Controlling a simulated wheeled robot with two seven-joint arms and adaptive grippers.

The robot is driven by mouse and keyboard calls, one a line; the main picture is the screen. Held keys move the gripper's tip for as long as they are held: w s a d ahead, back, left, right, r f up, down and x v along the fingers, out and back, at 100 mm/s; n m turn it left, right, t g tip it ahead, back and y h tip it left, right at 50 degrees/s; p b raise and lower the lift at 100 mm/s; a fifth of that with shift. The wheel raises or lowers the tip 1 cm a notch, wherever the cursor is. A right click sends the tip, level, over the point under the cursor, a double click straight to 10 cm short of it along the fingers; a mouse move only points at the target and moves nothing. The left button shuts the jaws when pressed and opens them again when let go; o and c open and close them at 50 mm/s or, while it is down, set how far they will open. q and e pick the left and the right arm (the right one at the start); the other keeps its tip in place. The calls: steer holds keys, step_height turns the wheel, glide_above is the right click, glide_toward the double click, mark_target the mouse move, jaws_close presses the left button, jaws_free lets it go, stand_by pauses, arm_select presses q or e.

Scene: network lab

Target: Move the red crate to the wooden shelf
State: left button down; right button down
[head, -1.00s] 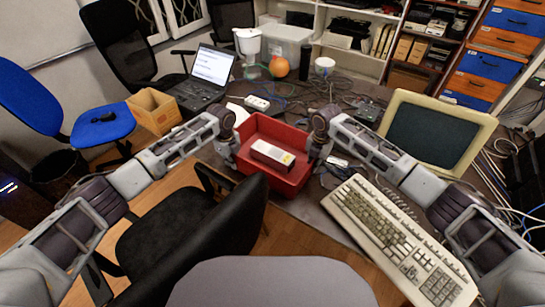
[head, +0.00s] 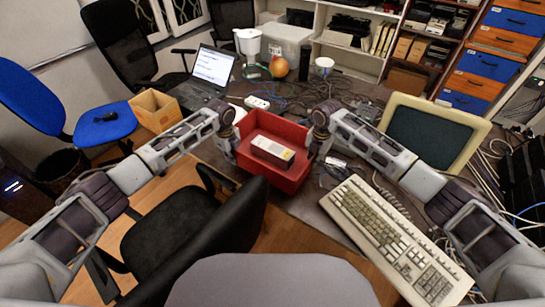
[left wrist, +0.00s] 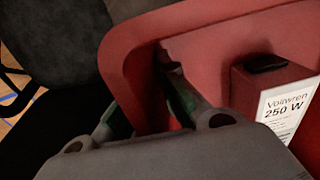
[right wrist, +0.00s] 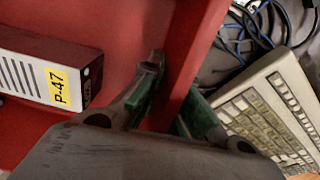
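The red crate (head: 292,179) is at the near edge of the desk, with a white-and-dark labelled box (head: 272,151) lying inside it. My left gripper (head: 231,147) is at the crate's left wall. In the left wrist view its fingers (left wrist: 150,125) straddle that wall and appear closed on it. My right gripper (head: 315,147) is at the right wall, and in the right wrist view its green-padded fingers (right wrist: 172,108) hold that wall between them. Whether the crate's bottom touches the desk is hard to tell. A brown wooden shelf (head: 415,66) stands at the back right.
A beige keyboard (head: 390,235) and a monitor (head: 430,135) lie right of the crate. Cables, a power strip (head: 257,102) and a laptop (head: 210,70) are behind it. A black chair (head: 225,225) stands close in front at left. Blue and orange drawers (head: 487,62) stand beside the shelf.

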arm_select(q)
steer(key=shift+r+p, duration=0.35)
steer(key=shift+r, duration=0.2)
arm_select(e)
steer(key=shift+r, duration=0.55)
arm_select(q)
steer(key=shift+r, duration=0.15)
arm_select(e)
steer(key=shift+r, duration=0.15)
